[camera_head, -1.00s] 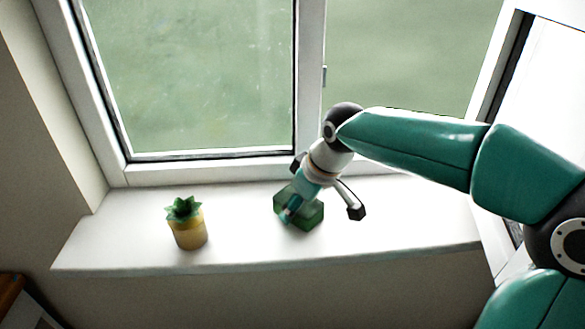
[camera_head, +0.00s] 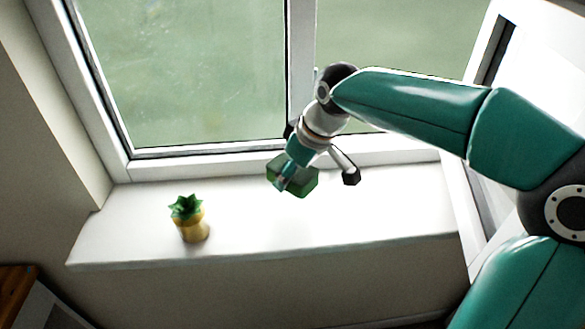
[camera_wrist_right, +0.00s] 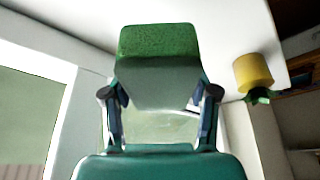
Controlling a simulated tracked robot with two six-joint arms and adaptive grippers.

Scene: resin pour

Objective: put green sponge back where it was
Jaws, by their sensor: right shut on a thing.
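The green sponge (camera_head: 304,181) is a small block with a darker and a lighter green part. My right gripper (camera_head: 291,174) is shut on it, and it appears raised above the white windowsill (camera_head: 250,225). In the right wrist view the sponge (camera_wrist_right: 158,42) sits between the two fingers of the right gripper (camera_wrist_right: 160,100), its textured green end pointing away from the palm. My left gripper is not in view.
A yellow pot with a green spiky plant (camera_head: 192,222) stands on the left of the sill and also shows in the right wrist view (camera_wrist_right: 253,72). The window frame (camera_head: 302,70) rises close behind the gripper. The middle and right of the sill are clear.

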